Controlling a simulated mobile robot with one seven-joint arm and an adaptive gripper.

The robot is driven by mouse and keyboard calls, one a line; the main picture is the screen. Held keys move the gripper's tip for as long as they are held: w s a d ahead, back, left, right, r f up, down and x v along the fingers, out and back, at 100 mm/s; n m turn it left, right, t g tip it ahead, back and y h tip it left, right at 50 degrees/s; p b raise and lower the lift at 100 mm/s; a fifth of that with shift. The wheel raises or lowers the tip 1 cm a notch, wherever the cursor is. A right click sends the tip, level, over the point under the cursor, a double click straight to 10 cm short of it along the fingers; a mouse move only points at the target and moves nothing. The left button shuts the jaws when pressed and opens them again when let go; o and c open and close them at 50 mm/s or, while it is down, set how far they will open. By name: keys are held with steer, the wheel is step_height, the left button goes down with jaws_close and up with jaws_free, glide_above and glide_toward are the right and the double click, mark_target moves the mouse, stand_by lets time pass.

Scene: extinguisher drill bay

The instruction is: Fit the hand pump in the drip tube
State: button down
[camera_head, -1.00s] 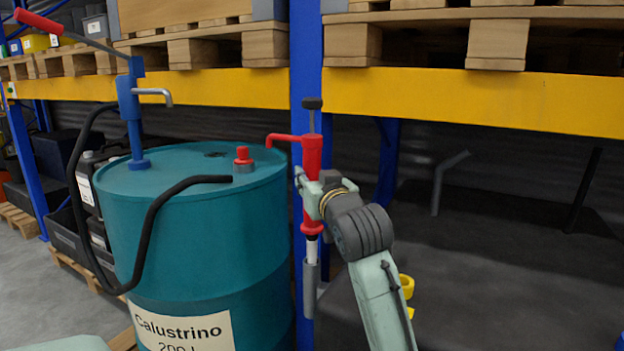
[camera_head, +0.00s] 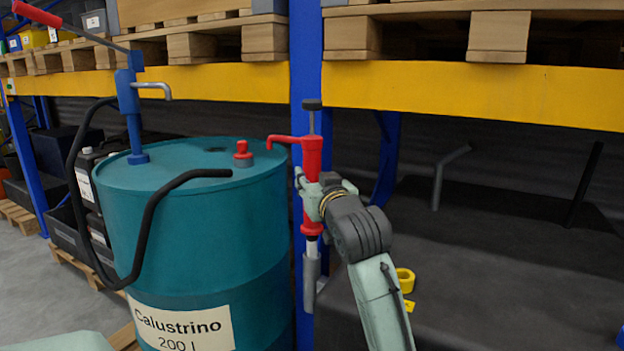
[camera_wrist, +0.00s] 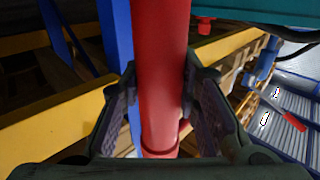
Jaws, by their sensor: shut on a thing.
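The red hand pump (camera_head: 312,157) stands upright at the blue rack post, with its spout pointing left and a black knob on top. My gripper (camera_head: 312,190) is shut around its red body from the right. In the wrist view the red pump barrel (camera_wrist: 160,50) runs between the two fingers of my gripper (camera_wrist: 158,90). The grey drip tube (camera_head: 310,275) is on the post below. A short white length of the pump's lower pipe shows above the tube's mouth, and the lower end appears to be inside it; its depth is hidden.
A teal drum (camera_head: 200,235) stands close to the left, with a blue crank pump (camera_head: 133,110), black hose (camera_head: 150,220) and small red cap (camera_head: 243,150). The blue post (camera_head: 306,60) and yellow beam (camera_head: 470,90) are behind. A yellow item (camera_head: 405,280) lies beyond my arm.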

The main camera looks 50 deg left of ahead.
steer(key=shift+f+b, duration=1.65)
steer(key=shift+f, duration=1.55)
stand_by(2.6)
steer(key=c, duration=1.1)
jaws_free()
steer(key=shift+f, duration=0.1)
steer(key=shift+v, duration=4.55)
